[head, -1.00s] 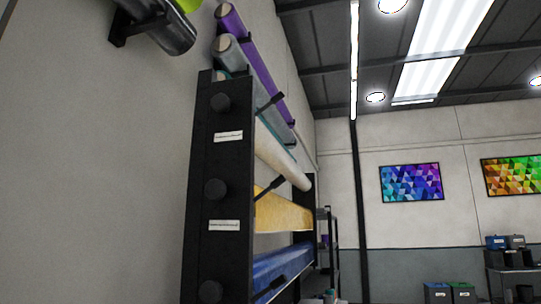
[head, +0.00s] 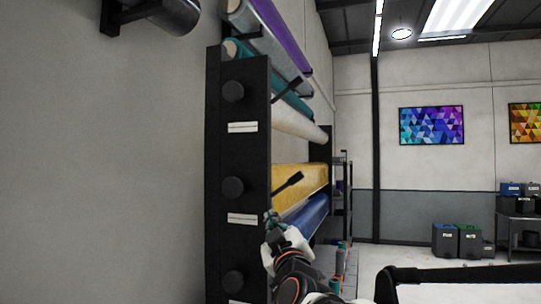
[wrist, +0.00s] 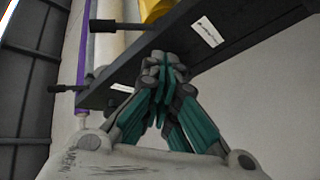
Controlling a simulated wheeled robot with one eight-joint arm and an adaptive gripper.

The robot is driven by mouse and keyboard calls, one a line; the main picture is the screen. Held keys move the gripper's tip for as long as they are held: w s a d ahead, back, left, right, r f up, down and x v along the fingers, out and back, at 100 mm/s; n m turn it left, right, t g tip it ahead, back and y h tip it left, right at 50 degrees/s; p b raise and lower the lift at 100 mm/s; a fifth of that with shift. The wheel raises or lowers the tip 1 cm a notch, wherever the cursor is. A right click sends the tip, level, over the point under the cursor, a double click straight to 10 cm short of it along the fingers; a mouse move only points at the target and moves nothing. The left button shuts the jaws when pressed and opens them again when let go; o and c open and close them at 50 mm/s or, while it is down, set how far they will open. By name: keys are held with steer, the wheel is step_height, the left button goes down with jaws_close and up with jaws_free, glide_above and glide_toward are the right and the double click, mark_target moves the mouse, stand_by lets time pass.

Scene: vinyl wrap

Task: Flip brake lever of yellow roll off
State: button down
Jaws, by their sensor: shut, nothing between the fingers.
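The yellow roll (head: 300,179) lies in the black rack, between a white roll above and a blue roll below. Its black brake lever (head: 288,184) sticks out from the rack's end post, slanting up to the right. My gripper (head: 271,216) is just below the lever and left of its tip, in front of the post; no contact shows. In the wrist view my teal-padded gripper fingers (wrist: 163,63) are together and empty. A piece of the yellow roll (wrist: 161,9) shows at the top there. I cannot tell which lever is the yellow roll's in that view.
The rack's end post (head: 238,150) carries round black knobs and white labels. The blue roll (head: 307,217) lies close to my arm. A black-edged table (head: 460,278) stands at lower right. The floor (head: 405,262) beyond is mostly clear, with bins at the back.

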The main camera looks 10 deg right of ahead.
step_height(320, 180, up, 11)
steer(key=w+d+m+t+h+p, duration=0.1)
steer(key=w+h+p, duration=0.1)
steer(key=h+p, duration=0.2)
steer(key=shift+w+d+f+t+p, duration=0.15)
steer(key=shift+w+d+t+p, duration=0.25)
steer(key=shift+p, duration=0.45)
step_height(320, 180, up, 4)
steer(key=p, duration=0.2)
glide_above(288, 185)
steer(key=s+a, duration=0.3)
steer(key=f, duration=0.1)
steer(key=d+f, duration=0.1)
steer(key=d+f+p, duration=0.1)
steer(key=shift+w+d, duration=0.2)
steer(key=shift+w, duration=0.05)
steer(key=shift+f+m, duration=0.15)
steer(key=shift+m, duration=0.15)
